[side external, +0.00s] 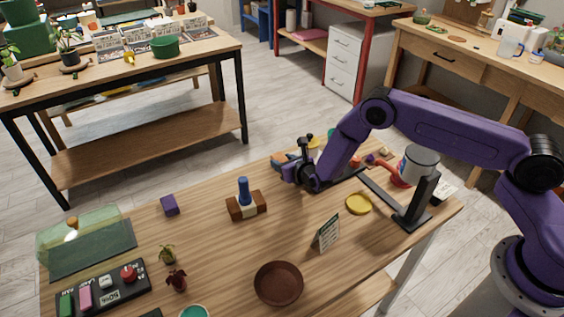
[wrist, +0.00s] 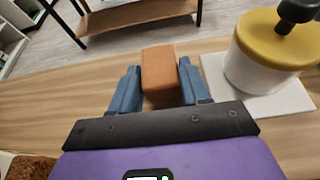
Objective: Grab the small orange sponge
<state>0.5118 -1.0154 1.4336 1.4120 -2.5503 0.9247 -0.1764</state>
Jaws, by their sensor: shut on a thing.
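The small orange sponge (wrist: 159,68) is a brown-orange block in the wrist view, between the two blue fingers of my gripper (wrist: 157,88). My gripper is shut on it, one finger along each side. In the side external view my gripper (side external: 281,164) is low over the far edge of the wooden table (side external: 215,243). I cannot clearly make out the sponge in that view. Whether the sponge still touches the table is unclear.
A white pot with a yellow lid (wrist: 272,45) stands close right of my gripper in the wrist view. A brown block with a blue handle (side external: 246,205), a yellow disc (side external: 358,204), a black stand (side external: 413,210) and a brown saucer (side external: 278,284) are on the table.

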